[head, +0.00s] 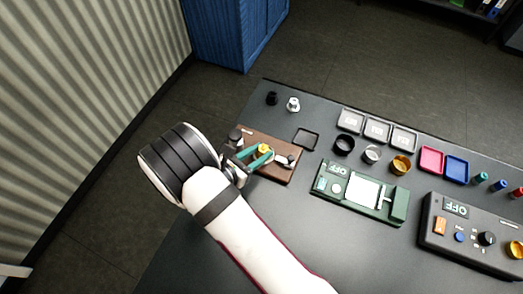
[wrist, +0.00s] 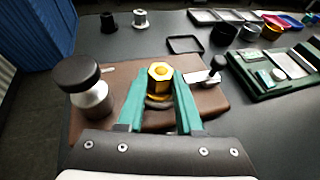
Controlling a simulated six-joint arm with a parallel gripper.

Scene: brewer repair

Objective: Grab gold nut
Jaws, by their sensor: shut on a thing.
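The gold nut (wrist: 160,76) is a hexagonal gold piece, upright between the two green fingers of my gripper (wrist: 160,88). The fingers are shut on it from both sides. In the head view, the gold nut (head: 264,149) shows at the tips of my gripper (head: 261,155), over the brown board (head: 275,170). A dark ring shows just below the nut in the wrist view. I cannot tell whether the nut still touches what is beneath it.
On the board are a dark-capped metal cylinder (wrist: 88,85) at left and a small metal lever piece (wrist: 210,74) at right. A black nut (head: 271,98) and a silver nut (head: 293,104) stand behind. Cups, trays, a green device (head: 350,190) and a dark control box (head: 470,232) lie right.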

